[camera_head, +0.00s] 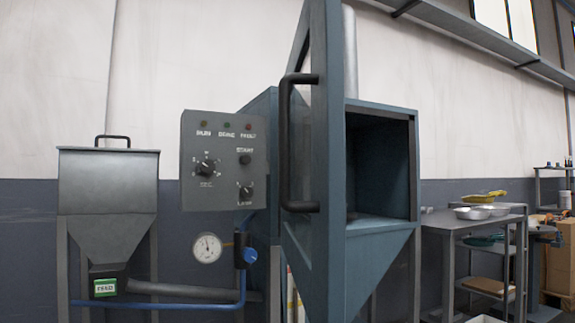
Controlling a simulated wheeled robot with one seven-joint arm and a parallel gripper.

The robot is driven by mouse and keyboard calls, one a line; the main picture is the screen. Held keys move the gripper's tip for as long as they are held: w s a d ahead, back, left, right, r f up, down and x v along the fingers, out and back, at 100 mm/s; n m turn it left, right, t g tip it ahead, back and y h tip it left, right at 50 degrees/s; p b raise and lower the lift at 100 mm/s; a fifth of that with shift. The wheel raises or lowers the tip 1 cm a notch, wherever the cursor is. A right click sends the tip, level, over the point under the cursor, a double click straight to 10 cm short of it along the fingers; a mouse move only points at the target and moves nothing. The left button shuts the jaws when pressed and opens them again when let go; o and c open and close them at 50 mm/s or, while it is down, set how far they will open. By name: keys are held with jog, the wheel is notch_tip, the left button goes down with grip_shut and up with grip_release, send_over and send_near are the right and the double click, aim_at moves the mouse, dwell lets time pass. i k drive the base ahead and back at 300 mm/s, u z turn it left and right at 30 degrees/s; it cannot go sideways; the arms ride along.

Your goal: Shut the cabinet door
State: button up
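The cabinet (381,257) is a blue-grey box with a tapered lower part, in the middle of the head view. Its opening on the right side shows a dark, empty-looking inside (380,165). The cabinet door (327,150) stands open, swung out toward me and seen nearly edge-on. A dark vertical bar handle (286,145) is on the door's left face. My gripper is not in view.
A control panel (222,190) with knobs is left of the door, with a pressure gauge (207,248) below. A grey hopper (108,190) stands at the left. A metal table (455,223) with bowls (482,211) and a yellow pan (484,197) stands at the right.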

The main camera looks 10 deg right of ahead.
aim_at(314, 80)
jog(key=i, duration=0.95)
jog(key=k, duration=0.3)
